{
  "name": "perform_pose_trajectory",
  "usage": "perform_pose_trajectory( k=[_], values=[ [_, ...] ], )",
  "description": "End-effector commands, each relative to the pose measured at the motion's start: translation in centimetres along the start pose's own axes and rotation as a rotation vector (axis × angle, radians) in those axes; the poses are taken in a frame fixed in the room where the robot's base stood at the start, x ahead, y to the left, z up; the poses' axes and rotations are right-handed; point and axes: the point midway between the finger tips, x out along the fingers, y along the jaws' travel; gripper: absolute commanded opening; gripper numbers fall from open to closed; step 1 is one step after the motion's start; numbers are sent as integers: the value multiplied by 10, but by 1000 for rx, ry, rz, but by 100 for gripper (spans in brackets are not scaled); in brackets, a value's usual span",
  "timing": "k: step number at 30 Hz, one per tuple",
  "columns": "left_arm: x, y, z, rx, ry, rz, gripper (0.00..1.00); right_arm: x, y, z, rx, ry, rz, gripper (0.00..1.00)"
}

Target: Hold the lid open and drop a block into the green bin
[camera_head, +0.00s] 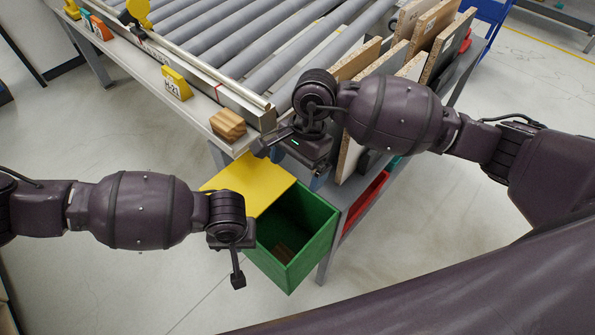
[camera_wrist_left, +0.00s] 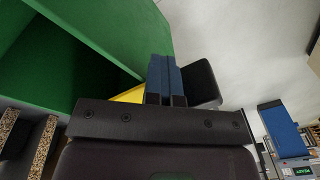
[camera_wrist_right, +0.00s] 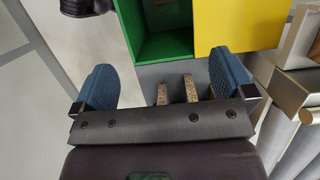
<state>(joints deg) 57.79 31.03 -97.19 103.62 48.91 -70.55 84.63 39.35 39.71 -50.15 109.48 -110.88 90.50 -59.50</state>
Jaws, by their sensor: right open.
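The green bin (camera_head: 308,240) stands below the table's corner, with its top partly uncovered. Its yellow lid (camera_head: 255,182) lies to the left of the opening; it also shows in the right wrist view (camera_wrist_right: 235,25). A striped wooden block (camera_head: 228,124) sits on the table's corner. Something brown (camera_head: 283,250) lies inside the bin. My left gripper (camera_head: 238,278) is beside the bin's left side, its blue fingers (camera_wrist_left: 165,80) together; a sliver of yellow lid shows behind them. Contact with the lid is unclear. My right gripper (camera_wrist_right: 165,82) is open and empty near the table corner, above the bin's far side.
A roller conveyor (camera_head: 240,60) fills the back. Wooden boards (camera_head: 440,45) stand in a rack at the right, close to my right arm. A yellow tag (camera_head: 176,83) is on the table's edge. A red bin (camera_head: 365,198) is under the rack. Open floor lies at the left.

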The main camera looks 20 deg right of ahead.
Motion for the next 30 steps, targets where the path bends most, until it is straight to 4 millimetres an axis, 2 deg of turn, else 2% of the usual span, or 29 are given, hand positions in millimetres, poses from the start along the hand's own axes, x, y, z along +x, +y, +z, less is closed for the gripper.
perform_pose_trajectory(
  k=[16, 30],
  values=[
    [0, -2, -2, -2, 3, -4, 0, -41, 0, 12, -1, 1, -2, 100],
    [0, 0, 0, -2, 2, -3, 0, -45, 0, 13, 0, 0, -1, 100]
  ],
)
